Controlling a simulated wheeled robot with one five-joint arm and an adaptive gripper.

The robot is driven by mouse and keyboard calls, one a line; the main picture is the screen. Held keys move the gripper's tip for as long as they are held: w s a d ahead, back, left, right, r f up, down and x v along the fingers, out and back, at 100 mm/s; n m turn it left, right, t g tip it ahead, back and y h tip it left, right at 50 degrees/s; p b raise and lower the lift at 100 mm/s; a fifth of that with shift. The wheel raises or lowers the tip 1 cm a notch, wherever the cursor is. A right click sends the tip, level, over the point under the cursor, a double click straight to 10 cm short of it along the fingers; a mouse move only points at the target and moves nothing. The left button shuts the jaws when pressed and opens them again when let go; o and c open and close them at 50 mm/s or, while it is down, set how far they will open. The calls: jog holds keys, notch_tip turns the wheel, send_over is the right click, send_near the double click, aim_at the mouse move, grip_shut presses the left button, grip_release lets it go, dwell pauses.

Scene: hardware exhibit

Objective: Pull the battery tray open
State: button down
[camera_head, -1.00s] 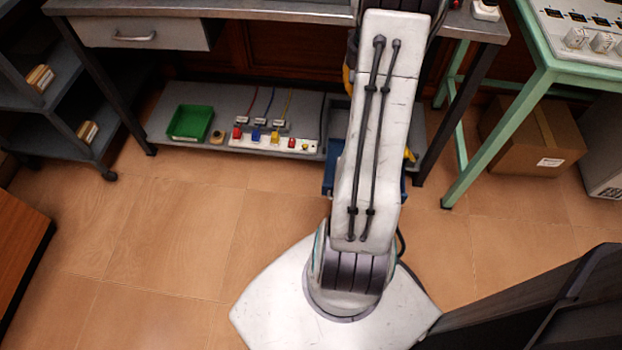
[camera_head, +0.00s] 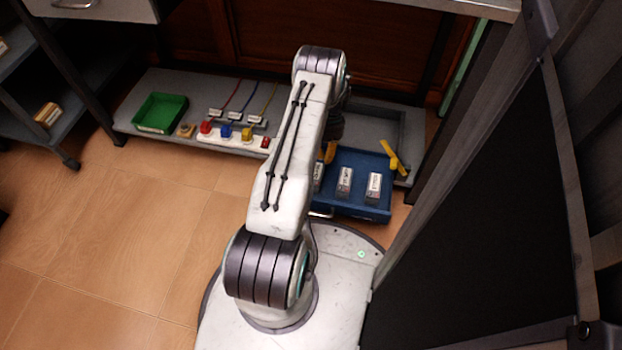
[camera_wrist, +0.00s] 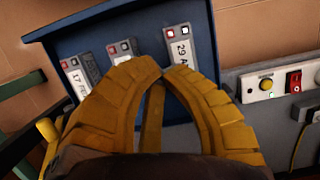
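The blue battery tray (camera_head: 368,210) sticks out past the front of the low shelf, with its inside visible. Small grey battery blocks stand in it, including one in the middle (camera_head: 344,182) and one at right (camera_head: 374,187). A pale handle (camera_head: 320,213) shows at its front, partly behind my arm. My gripper (camera_wrist: 165,72) has yellow fingers whose tips come together above the tray (camera_wrist: 62,52) in the wrist view. A yellow strip (camera_wrist: 152,118) shows between the fingers; I cannot tell whether they touch it. In the head view my arm hides most of the gripper.
The low shelf carries a green bin (camera_head: 160,112) and a white strip (camera_head: 225,137) with coloured parts and cables. A yellow lever (camera_head: 393,157) stands right of the tray. A large dark panel (camera_head: 490,190) fills the right side. Floor at left is clear.

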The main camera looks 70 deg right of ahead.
aim_at(319, 199)
jog(key=b+x, duration=0.1)
jog(key=x, duration=0.2)
jog(key=b+x, duration=0.1)
jog(key=x, duration=0.3)
jog(key=a+b+x, duration=0.1)
jog(key=b+x, duration=0.1)
jog(key=x, duration=0.1)
jog(key=shift+f, duration=0.1)
jog(key=shift+s+a+b, duration=0.15)
jog(key=shift+a+b, duration=0.3)
jog(key=shift+a, duration=1.05)
jog(key=shift+a, duration=0.1)
jog(key=shift+a+r+p, duration=0.2)
jog(key=shift+a+p, duration=0.4)
jog(key=shift+a, duration=0.2)
jog(key=shift+s+a+f, duration=0.1)
jog(key=shift+a+f, duration=0.05)
jog(key=shift+a, duration=0.35)
jog(key=v, duration=1.2)
